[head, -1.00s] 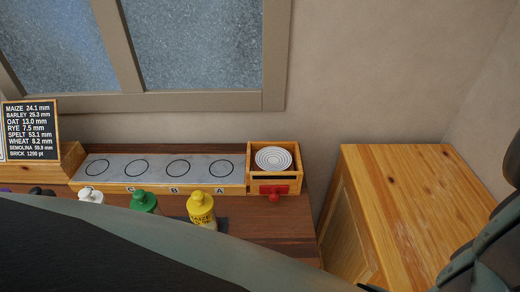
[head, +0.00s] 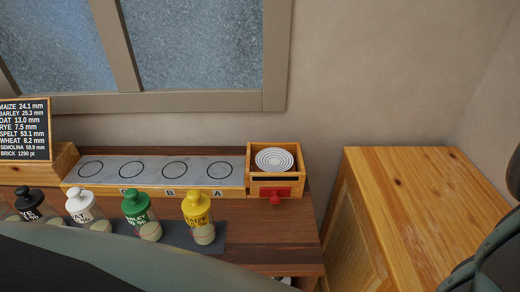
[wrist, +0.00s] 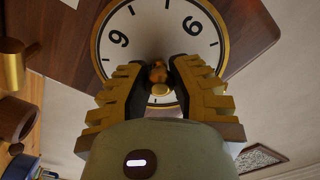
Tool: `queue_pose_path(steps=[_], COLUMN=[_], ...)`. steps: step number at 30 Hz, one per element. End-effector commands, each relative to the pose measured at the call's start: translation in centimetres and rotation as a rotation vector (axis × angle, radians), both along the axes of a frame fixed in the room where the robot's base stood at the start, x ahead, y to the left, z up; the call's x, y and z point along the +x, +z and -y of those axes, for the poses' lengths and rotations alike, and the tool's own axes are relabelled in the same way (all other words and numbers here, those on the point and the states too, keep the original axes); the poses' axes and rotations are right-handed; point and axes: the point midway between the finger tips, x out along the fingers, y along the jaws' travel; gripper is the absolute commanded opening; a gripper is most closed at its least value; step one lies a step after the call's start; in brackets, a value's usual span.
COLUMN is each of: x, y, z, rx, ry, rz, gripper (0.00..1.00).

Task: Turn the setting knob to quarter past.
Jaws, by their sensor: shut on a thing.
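In the wrist view a round white dial (wrist: 148,22) with a brass rim and black numerals faces me. It is partly covered by my fingers. The numerals that show look like a 9 at the left and a 6 at the upper right. A small brass knob (wrist: 158,73) sits between my fingertips near the dial's middle. My gripper (wrist: 158,76) is shut on this knob. I cannot see where the knob points. The dial and gripper do not show in the head view.
Black (head: 31,206), white (head: 82,209), green (head: 137,213) and yellow (head: 199,219) jars stand in a row on the bench. Behind them are a strip with circles (head: 105,180) and a wooden box (head: 288,153). A wooden cabinet (head: 410,200) stands right.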

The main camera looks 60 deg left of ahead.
Motion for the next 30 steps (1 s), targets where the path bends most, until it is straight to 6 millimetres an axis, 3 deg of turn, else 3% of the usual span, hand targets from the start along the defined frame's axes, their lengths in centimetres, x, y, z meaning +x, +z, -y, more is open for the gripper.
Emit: queue_pose_path(steps=[1, 10, 11, 20, 30], x=[-0.12, -0.11, -0.11, -0.05, -0.26], y=[0.79, 0.84, 0.84, 0.37, 0.1], z=[0.5, 0.51, 0.51, 0.24, -0.12], rx=[-0.01, -0.01, -0.01, -0.004, 0.0], ry=[-0.016, -0.016, -0.016, -0.008, -0.002], rz=[0.019, 0.019, 0.019, 0.008, 0.004], gripper=[0.0, 0.0, 0.25, 0.56, 0.56])
